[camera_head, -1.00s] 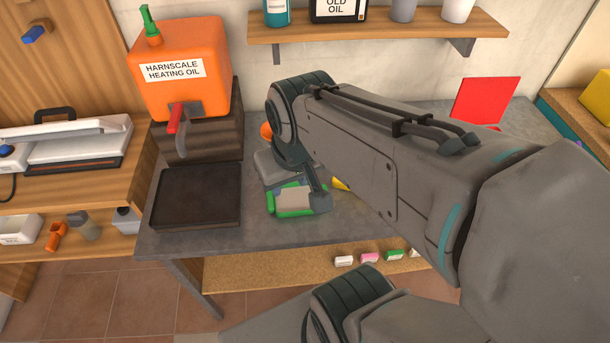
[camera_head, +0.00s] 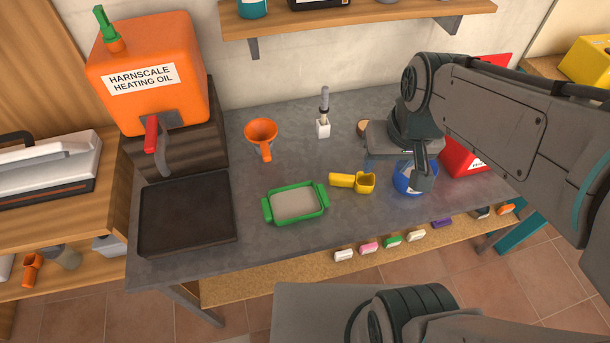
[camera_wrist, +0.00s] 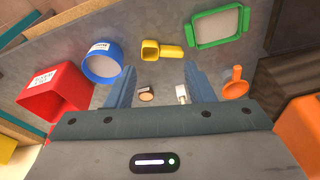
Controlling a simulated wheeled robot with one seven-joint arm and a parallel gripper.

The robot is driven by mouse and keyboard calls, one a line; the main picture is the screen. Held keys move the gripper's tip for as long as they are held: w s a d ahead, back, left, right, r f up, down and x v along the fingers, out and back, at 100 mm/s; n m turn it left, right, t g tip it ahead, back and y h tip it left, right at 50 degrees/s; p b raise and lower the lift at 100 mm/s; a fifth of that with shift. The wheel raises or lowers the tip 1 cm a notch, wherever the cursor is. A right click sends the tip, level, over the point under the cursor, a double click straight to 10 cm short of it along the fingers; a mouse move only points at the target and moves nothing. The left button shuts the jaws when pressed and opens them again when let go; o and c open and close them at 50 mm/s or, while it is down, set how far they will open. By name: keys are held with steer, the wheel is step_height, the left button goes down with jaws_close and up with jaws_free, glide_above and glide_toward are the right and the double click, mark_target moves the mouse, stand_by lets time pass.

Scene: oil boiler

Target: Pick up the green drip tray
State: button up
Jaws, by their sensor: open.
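The green drip tray (camera_head: 295,203) lies flat on the grey workbench, near its front edge, with a handle at each end and a pale grey inside. It also shows at the upper right of the wrist view (camera_wrist: 217,27). My gripper (camera_head: 413,178) is to the right of the tray, above the bench near a blue round container (camera_head: 401,181), and apart from the tray. In the wrist view my gripper (camera_wrist: 160,85) has its two blue-grey fingers spread, with nothing held between them.
Between tray and gripper lies a yellow scoop (camera_head: 352,181). An orange funnel (camera_head: 261,136) and a brush in a white holder (camera_head: 323,128) stand behind. A black pan (camera_head: 187,217) sits left under an orange oil tank (camera_head: 150,75). A red bin (camera_head: 468,158) stands right.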

mark_target(322, 193)
steer(key=w+a+f+n+g+b, duration=0.2)
steer(key=w+a+f+n+g, duration=0.1)
steer(key=w+a+f, duration=0.75)
steer(key=shift+h, duration=0.3)
steer(key=f, duration=1.4)
steer(key=shift+s+d+f+b, duration=0.2)
steer(key=shift+s+b, duration=0.1)
steer(key=shift+s, duration=0.05)
steer(key=shift+c, duration=0.3)
jaws_close()
